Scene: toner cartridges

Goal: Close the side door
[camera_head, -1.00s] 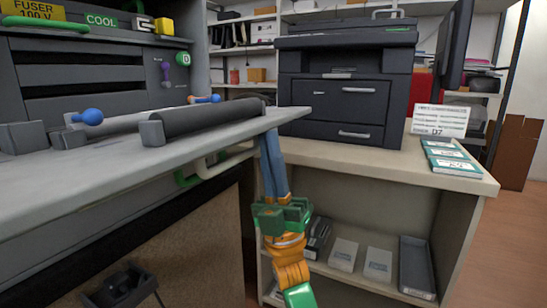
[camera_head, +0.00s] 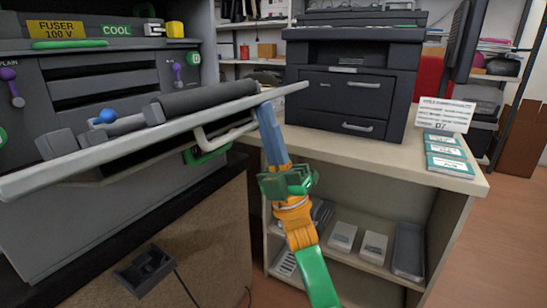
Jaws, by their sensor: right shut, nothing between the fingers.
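The side door is the long grey panel (camera_head: 150,138) folded down from the big grey machine on the left. It is open and tilted, seen nearly edge-on, and carries a dark roller (camera_head: 208,97) and a blue knob (camera_head: 107,116). My right gripper (camera_head: 266,112) is shut, its blue fingers pointing up with their tips at the underside of the door's edge near its right end. The tips are partly hidden by the edge, so I cannot tell whether they touch. My left gripper is out of view.
A dark printer (camera_head: 352,85) stands on a beige counter (camera_head: 400,170) behind my right gripper, with a sign (camera_head: 443,114) and green-white boxes beside it. Shelves below the counter hold boxes and trays. A black cradle (camera_head: 147,270) with a cable is low at the front left.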

